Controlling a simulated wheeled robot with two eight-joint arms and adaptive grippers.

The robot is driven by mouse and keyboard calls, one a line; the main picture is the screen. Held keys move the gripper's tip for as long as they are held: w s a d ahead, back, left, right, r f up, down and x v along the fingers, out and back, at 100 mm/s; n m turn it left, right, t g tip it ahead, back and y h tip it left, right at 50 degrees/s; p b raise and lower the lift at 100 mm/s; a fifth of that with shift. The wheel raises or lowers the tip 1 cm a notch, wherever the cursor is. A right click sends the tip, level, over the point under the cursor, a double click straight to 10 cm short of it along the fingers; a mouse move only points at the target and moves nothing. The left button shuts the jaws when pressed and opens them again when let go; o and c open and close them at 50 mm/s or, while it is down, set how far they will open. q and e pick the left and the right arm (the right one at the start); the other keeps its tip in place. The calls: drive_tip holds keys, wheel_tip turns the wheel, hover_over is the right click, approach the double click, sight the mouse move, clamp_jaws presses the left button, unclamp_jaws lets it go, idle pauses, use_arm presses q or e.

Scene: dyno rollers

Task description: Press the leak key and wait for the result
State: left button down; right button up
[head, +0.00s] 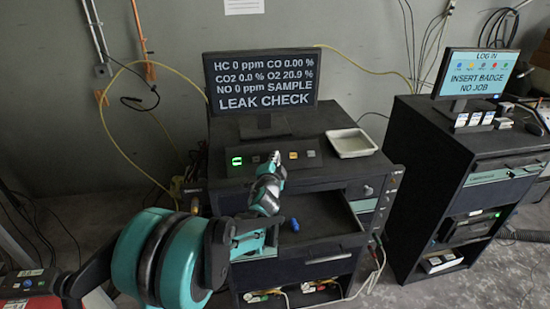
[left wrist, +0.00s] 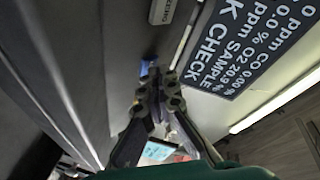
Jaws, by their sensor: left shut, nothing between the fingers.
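The analyzer monitor (head: 262,82) reads HC 0 ppm, CO 0.00 %, CO2 0.0 %, O2 20.9 %, NO 0 ppm, SAMPLE and LEAK CHECK. Its screen also shows tilted in the left wrist view (left wrist: 250,45). Below it is a dark key panel (head: 312,163) with a green-lit key (head: 237,161) at the left and an orange key (head: 293,155) toward the right. Key labels are too small to read. My left gripper (head: 276,160) is shut and empty at the panel's middle, hiding part of it. In the left wrist view, its fingertips (left wrist: 158,88) are close to a small blue thing (left wrist: 149,68); contact is unclear.
A pale tray (head: 352,143) sits on the cabinet top right of the panel. An open drawer (head: 325,212) below holds a small blue object (head: 294,225). A second cabinet (head: 430,160) with a LOG IN monitor (head: 475,73) stands right. Yellow hoses hang behind.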

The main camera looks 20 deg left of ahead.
use_arm(q)
drive_tip(key=shift+s+d+r+p, duration=0.2)
drive_tip(key=shift+s+r+p, duration=0.15)
drive_tip(key=shift+r, duration=0.2)
drive_tip(key=s+r+p, duration=0.1)
drive_tip(key=s+d+r+p, duration=0.1)
drive_tip(key=r, duration=0.1)
drive_tip(key=shift+s+d+r+p, duration=0.35)
drive_tip(key=shift+s+r+p, duration=0.05)
idle(0.7)
drive_tip(key=s+d+f+n+g+h+b, duration=0.1)
drive_tip(key=s+d+f+n+g+b, duration=0.2)
drive_tip(key=s+f, duration=0.3)
drive_tip(key=s+d+f+n+g+h+b, duration=0.1)
drive_tip(key=s+d+f+n+g+b, duration=0.2)
drive_tip(key=s+f, duration=0.4)
drive_tip(key=s+d+f+n+g+h+b, duration=0.2)
drive_tip(key=s+f, duration=0.5)
drive_tip(key=s, duration=1.3)
drive_tip(key=shift+s+d+n+g+b, duration=0.25)
drive_tip(key=shift+d+n+g+b, duration=0.4)
drive_tip(key=shift+b, duration=0.4)
